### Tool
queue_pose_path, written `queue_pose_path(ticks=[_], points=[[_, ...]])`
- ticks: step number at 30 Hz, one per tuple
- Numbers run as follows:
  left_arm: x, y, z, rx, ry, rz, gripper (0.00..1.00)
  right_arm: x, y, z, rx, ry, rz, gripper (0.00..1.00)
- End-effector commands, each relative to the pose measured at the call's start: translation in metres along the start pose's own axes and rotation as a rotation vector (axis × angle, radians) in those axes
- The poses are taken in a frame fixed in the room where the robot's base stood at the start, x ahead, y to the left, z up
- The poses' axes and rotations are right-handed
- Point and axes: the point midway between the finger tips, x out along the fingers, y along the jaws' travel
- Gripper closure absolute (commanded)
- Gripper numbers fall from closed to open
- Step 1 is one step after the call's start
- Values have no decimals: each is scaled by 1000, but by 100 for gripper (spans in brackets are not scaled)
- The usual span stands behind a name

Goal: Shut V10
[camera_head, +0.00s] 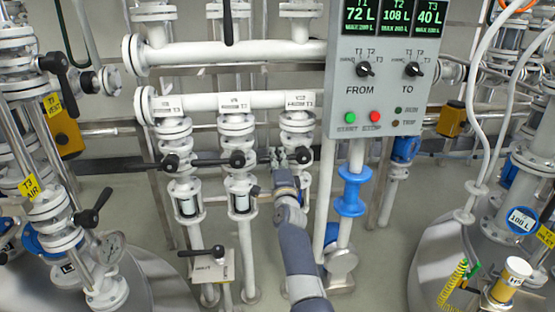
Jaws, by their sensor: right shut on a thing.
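Three white vertical pipes with black-handled valves stand side by side at the centre. Each has a small label plate above it, with numbers too small to read surely, so I cannot tell which is V10. The right-hand plate (300,104) ends in "T3". My right gripper (290,157) is up at that right-hand valve, shut on its black handle (303,155), whose knob end shows; the gripper partly hides the valve body. The middle valve (237,160) and left valve (171,162) stand free. My left gripper is out of view.
A grey control panel (380,120) with displays and FROM/TO knobs hangs right of the valves. A low black lever (201,252) with a plate stands in front. Pipework with black levers (93,209) fills the left; a tank (440,255) stands at right.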

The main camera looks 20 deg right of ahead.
Motion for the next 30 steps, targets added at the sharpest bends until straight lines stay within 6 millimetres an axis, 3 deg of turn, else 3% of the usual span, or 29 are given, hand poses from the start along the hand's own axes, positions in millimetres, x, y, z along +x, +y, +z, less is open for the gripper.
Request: queue_pose_path(ticks=[15,16,18,30], points=[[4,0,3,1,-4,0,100,0,0,1,21,1,2,100],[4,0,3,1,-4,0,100,0,0,1,21,1,2,79],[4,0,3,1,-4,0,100,0,0,1,20,2,2,63],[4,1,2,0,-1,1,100,2,-7,1,18,3,-1,62]])
